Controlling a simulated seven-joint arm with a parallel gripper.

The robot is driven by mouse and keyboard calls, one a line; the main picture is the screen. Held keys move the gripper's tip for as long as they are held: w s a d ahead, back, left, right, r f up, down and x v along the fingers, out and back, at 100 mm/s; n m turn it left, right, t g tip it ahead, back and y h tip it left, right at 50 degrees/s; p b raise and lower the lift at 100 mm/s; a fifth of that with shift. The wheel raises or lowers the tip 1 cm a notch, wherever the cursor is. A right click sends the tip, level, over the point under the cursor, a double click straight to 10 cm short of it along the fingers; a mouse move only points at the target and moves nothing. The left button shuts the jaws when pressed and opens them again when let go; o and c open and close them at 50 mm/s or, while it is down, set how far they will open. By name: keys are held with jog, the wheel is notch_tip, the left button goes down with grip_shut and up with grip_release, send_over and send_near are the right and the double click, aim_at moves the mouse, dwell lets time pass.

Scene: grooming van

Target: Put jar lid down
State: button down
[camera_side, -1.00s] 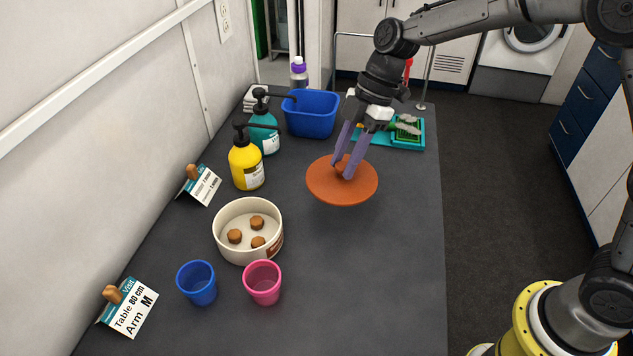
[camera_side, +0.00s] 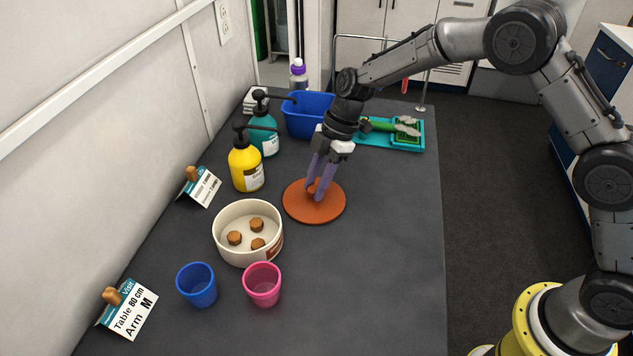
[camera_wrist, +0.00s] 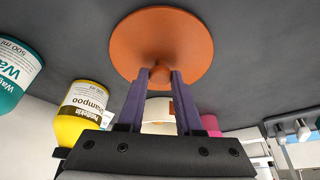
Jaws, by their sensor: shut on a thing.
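The jar lid (camera_side: 327,211) is an orange-brown round disc with a knob on top. In the side view it lies flat at or just above the dark table top, right of the yellow bottle and behind the treat bowl; I cannot tell for sure if it touches. My gripper (camera_side: 317,190) points down with its purple fingers shut on the lid's knob. In the wrist view the lid (camera_wrist: 160,35) fills the upper middle, and the fingers of my gripper (camera_wrist: 161,78) close around its knob.
A cream bowl (camera_side: 222,243) with brown treats stands close in front of the lid. A yellow bottle (camera_side: 246,168), teal bottle (camera_side: 269,141) and blue tub (camera_side: 312,117) stand behind. A blue cup (camera_side: 197,285) and pink cup (camera_side: 262,285) stand in front. The table's right side (camera_side: 395,235) is clear.

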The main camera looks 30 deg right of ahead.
jog(key=shift+f, duration=0.15)
jog(key=c, duration=0.6)
grip_release()
jog(key=v, duration=1.3)
jog(key=s+d+r+m+t+h, duration=0.1)
jog(key=s+d+r+m+t, duration=0.1)
jog(key=s+d+r+m, duration=0.4)
jog(key=s+d+m+t+h, duration=0.1)
jog(key=s+m, duration=0.3)
jog(key=s, duration=0.4)
jog(key=s+d+m+t+h, duration=0.1)
jog(key=s+d+m, duration=0.3)
jog(key=s, duration=0.5)
jog(key=s+d+m+t+h, duration=0.1)
jog(key=s+m, duration=0.3)
jog(key=s, duration=0.5)
jog(key=shift+s+d+r+t, duration=0.1)
jog(key=shift+s+d+t, duration=0.15)
jog(key=shift+d, duration=0.55)
